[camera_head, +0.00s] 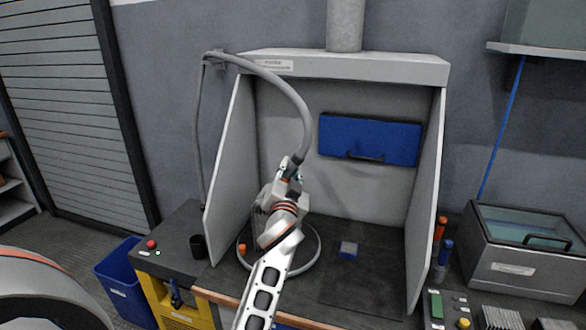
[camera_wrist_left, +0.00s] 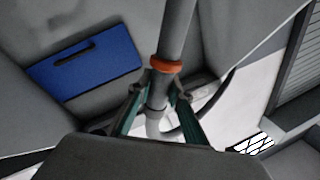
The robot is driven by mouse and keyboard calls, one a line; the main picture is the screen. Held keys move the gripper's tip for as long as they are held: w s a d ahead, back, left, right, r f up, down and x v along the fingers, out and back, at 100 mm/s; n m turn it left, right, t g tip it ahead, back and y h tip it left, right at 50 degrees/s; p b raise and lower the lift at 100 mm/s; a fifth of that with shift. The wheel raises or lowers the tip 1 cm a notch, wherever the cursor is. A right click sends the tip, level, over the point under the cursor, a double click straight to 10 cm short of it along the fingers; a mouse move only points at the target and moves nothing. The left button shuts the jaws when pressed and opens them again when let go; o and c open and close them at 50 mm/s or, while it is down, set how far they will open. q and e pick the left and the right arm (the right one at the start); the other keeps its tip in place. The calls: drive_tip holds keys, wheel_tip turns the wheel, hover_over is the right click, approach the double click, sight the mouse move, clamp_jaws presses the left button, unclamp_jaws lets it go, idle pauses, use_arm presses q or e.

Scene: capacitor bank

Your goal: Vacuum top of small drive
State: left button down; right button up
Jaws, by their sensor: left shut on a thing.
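My left gripper (camera_head: 291,172) is shut on the grey vacuum hose (camera_head: 306,112) near an orange collar. The left wrist view shows the fingers (camera_wrist_left: 160,88) closed around the grey tube (camera_wrist_left: 176,38), just below the orange collar (camera_wrist_left: 166,64). The hose arches from a wall bracket at the upper left to the gripper, which is inside the booth, above its floor. The nozzle end is hidden in the head view. My right gripper is not in view.
The booth (camera_head: 428,195) has side walls and a hood. A blue case (camera_head: 370,140) is on its back wall. A small orange item (camera_head: 241,249) and a grey ring-like loop (camera_head: 313,262) are on its floor. A lidded grey box (camera_head: 520,265) stands at right.

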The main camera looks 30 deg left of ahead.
use_arm(q)
drive_tip(key=shift+s+a+p, duration=0.2)
drive_tip(key=shift+a+p, duration=0.2)
drive_tip(key=shift+a, duration=0.35)
drive_tip(key=shift+s+a+p, duration=0.15)
drive_tip(key=shift+a+p, duration=0.2)
drive_tip(key=shift+a, duration=0.4)
drive_tip(key=shift+w, duration=0.15)
drive_tip(key=shift+w+a+b, duration=0.25)
drive_tip(key=shift+w+b, duration=0.1)
drive_tip(key=shift+w, duration=0.55)
drive_tip(key=shift+w+a+b, duration=0.2)
drive_tip(key=shift+w+b, duration=0.1)
drive_tip(key=shift+w, duration=0.6)
drive_tip(key=shift+d, duration=0.15)
drive_tip(key=d, duration=0.1)
drive_tip(key=w+d+b, duration=0.1)
drive_tip(key=d, duration=0.1)
drive_tip(key=shift+d+b, duration=0.15)
drive_tip(key=shift+b, duration=0.15)
drive_tip(key=shift+d+f, duration=0.1)
idle(0.4)
